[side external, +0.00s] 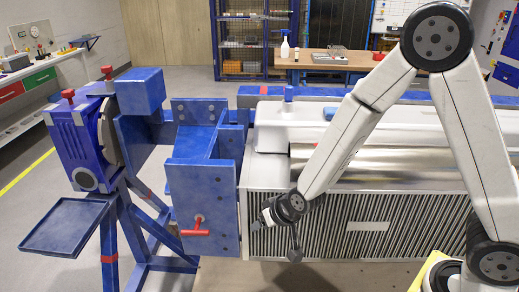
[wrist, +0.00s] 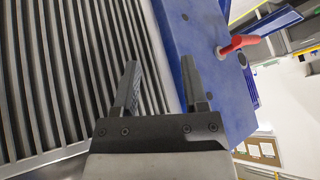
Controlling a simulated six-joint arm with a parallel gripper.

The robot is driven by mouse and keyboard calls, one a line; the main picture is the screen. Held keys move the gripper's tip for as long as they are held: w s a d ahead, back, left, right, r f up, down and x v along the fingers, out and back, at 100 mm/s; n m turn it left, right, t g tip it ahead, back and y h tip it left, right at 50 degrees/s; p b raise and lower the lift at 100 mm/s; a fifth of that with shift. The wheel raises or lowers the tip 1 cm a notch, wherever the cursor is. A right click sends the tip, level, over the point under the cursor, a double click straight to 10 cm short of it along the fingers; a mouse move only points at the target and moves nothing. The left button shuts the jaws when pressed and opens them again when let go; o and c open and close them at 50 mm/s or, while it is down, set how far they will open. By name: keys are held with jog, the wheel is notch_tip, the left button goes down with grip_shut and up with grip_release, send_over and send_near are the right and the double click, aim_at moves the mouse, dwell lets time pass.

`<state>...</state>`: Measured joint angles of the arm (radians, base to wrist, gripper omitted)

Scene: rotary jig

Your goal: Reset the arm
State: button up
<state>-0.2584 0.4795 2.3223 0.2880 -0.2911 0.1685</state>
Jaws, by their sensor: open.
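My gripper (side external: 257,222) is at the end of my white arm, near the left end of the ribbed face of the large workpiece (side external: 350,212). In the wrist view my gripper (wrist: 160,85) shows two dark fingers spread apart with nothing between them. The ribbed workpiece (wrist: 60,70) fills the left of that view, and the blue jig plate (wrist: 205,60) lies beyond the fingers. A red T-handle (side external: 195,232) sticks out of the blue plate, left of my gripper and apart from it. The red handle (wrist: 240,44) also shows at the upper right in the wrist view.
The blue rotary jig (side external: 205,150) stands at the left with a drive unit (side external: 82,145) and a blue tray (side external: 65,226). A wooden bench (side external: 335,62) and a blue shelf rack (side external: 243,40) are behind. Floor is free at the lower left.

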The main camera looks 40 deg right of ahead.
jog(key=s+d+r+n+g, duration=0.2)
jog(key=s+d+r+g, duration=0.2)
jog(key=s+d, duration=0.5)
jog(key=shift+s+r+g+h, duration=0.35)
jog(key=shift+s+r, duration=0.8)
jog(key=shift+s, duration=0.55)
jog(key=shift+d, duration=0.1)
